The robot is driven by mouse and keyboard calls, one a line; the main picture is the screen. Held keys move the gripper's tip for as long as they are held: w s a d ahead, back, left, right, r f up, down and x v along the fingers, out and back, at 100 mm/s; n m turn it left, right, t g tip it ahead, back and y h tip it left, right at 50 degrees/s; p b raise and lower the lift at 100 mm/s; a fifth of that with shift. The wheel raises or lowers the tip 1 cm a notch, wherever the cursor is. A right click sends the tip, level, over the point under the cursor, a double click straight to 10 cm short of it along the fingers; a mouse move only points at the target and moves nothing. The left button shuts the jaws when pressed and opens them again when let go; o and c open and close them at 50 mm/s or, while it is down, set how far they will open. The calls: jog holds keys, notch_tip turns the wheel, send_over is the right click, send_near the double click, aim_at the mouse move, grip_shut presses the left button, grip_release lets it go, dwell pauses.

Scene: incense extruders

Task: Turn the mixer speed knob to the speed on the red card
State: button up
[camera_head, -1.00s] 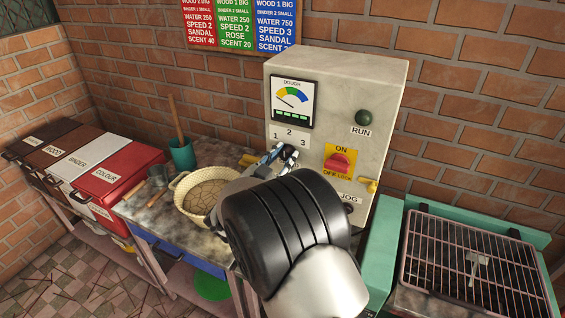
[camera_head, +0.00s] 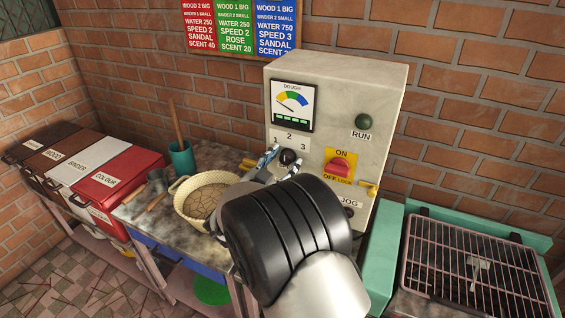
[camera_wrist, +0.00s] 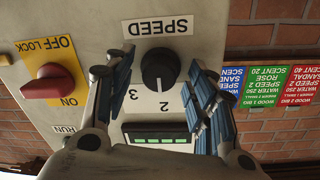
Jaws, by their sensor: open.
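The black speed knob (camera_head: 289,157) is on the front of the grey control box, below the numerals 1, 2 and 3. The upside-down wrist view shows the knob (camera_wrist: 160,68) with its white mark in line with the 2. The red card (camera_head: 198,24) on the wall reads SPEED 2; it also shows at the right of the wrist view (camera_wrist: 294,84). My gripper (camera_head: 288,161) is open in front of the box. In the wrist view its fingers (camera_wrist: 160,60) stand on either side of the knob, with visible gaps between them and it.
A red ON/OFF LOCK switch (camera_head: 340,167) on a yellow plate is right of the knob. A green RUN light (camera_head: 364,121) sits above it, and a dough gauge (camera_head: 292,104) is at upper left. A woven basket (camera_head: 203,197) stands on the bench left of my gripper.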

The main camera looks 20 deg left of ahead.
jog(key=s+a, duration=0.1)
jog(key=s, duration=1)
jog(key=shift+s+a, duration=0.35)
jog(key=shift+s, duration=0.05)
jog(key=shift+r, duration=0.1)
jog(key=w+d+r+n+g+y, duration=0.3)
jog(key=w+d+r+y, duration=0.3)
jog(key=d+r, duration=0.3)
jog(key=s+d+r+n+g+y, duration=0.1)
jog(key=s+d+r+g, duration=0.15)
jog(key=d, duration=0.25)
jog(key=s+d+f+g+h, duration=0.2)
jog(key=s+d+f+g, duration=0.1)
jog(key=s+d, duration=0.9)
jog(key=s+d+f+n+g+h, duration=0.1)
jog(key=s+d+f+g, duration=0.3)
jog(key=s+d, duration=0.9)
jog(key=s+h, duration=0.1)
jog(key=s, duration=0.2)
jog(key=shift+s+h, duration=0.2)
jog(key=shift+h, duration=0.1)
jog(key=shift+a+g, duration=0.1)
jog(key=shift+g, duration=0.15)
jog(key=shift+c, duration=0.3)
